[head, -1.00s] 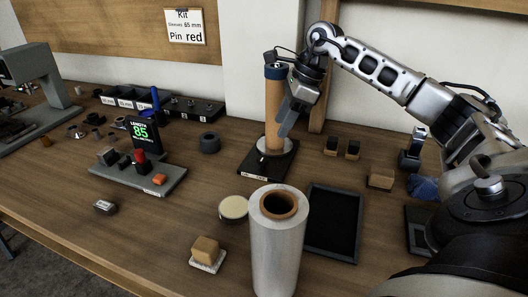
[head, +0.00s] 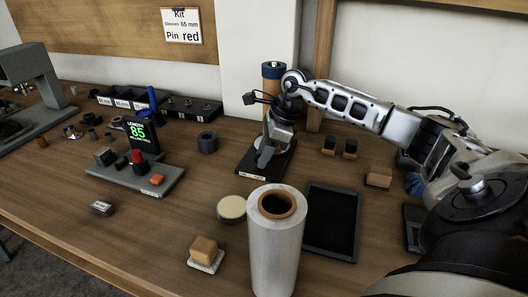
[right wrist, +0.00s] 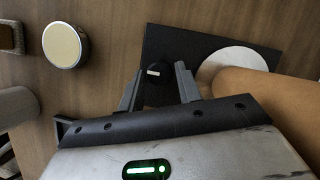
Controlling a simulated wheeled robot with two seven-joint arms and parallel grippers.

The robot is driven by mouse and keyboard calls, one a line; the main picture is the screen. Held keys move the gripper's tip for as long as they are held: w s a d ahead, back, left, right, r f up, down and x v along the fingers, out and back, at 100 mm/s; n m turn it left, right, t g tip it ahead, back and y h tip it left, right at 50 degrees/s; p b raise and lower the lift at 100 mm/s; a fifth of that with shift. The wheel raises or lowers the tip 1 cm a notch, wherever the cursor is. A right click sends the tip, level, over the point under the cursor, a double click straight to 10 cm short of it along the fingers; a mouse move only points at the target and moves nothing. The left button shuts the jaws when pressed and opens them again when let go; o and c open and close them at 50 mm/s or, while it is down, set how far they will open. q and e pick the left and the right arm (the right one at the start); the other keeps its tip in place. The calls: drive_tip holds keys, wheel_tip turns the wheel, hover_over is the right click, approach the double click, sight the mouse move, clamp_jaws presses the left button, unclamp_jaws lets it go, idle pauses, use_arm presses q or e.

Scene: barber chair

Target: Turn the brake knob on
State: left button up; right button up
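The brake knob (right wrist: 154,74) is a small black knob with a white mark, on a dark base plate (right wrist: 170,42), seen in the right wrist view. My right gripper (right wrist: 158,70) is open, its fingers on either side of the knob with gaps showing; the knob is not gripped. In the head view my right gripper (head: 264,156) points down over the dark base (head: 281,165), in front of the brown roll (head: 272,85) with its dark blue top. There the gripper hides the knob. My left gripper is not in view.
A white roll with a brown core (head: 274,240) stands upright in front, beside a dark tray (head: 331,222). A round cream-topped tin (head: 232,207) lies left of it. A grey fixture with a display (head: 140,135) stands further left. The wood between fixture and tin is clear.

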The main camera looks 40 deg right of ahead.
drive_tip(key=c, duration=0.5)
drive_tip(key=shift+m, duration=0.4)
drive_tip(key=m+t+h, duration=0.1)
drive_tip(key=m, duration=0.2)
drive_tip(key=shift+s+a+m, duration=0.1)
drive_tip(key=shift+m, duration=0.2)
drive_tip(key=m, duration=0.1)
drive_tip(key=m+h, duration=0.1)
drive_tip(key=m, duration=0.1)
drive_tip(key=shift+a+m+t+h+b, duration=0.15)
drive_tip(key=shift+m+t+h+b, duration=0.15)
drive_tip(key=shift+t, duration=0.1)
drive_tip(key=m, duration=0.2)
drive_tip(key=m+h+b, duration=0.1)
drive_tip(key=m+h, duration=0.1)
drive_tip(key=m, duration=0.1)
drive_tip(key=shift+a+m+b, duration=0.25)
drive_tip(key=shift+m+b, duration=0.05)
drive_tip(key=shift+b, duration=0.05)
drive_tip(key=shift+r+m+g+h+b, duration=0.1)
drive_tip(key=shift+m+g+h+b, duration=0.25)
drive_tip(key=shift+m, duration=0.75)
drive_tip(key=shift+m+g+h+b, duration=0.15)
drive_tip(key=shift+m+h, duration=0.3)
drive_tip(key=shift+m, duration=0.65)
drive_tip(key=o, duration=1)
